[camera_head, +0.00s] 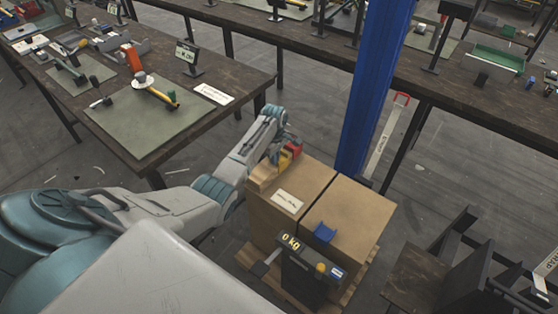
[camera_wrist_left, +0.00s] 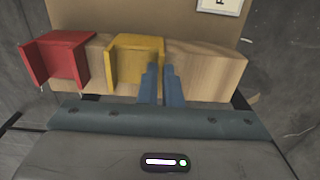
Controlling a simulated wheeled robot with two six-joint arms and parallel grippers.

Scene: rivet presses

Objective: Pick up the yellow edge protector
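The yellow edge protector (camera_wrist_left: 136,58) sits on a pale wooden block (camera_wrist_left: 212,70) in the left wrist view. It also shows beside my arm's end in the head view (camera_head: 284,159). A red edge protector (camera_wrist_left: 62,60) is left of it on the same block. My left gripper (camera_wrist_left: 161,75) has its two blue-grey fingers close together at the yellow protector's right edge, with a narrow gap between them. Whether part of the protector is pinched in that gap cannot be told. My right gripper is in neither view.
A blue column (camera_head: 372,90) rises behind. Workbenches (camera_head: 240,78) stand at the back and left.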

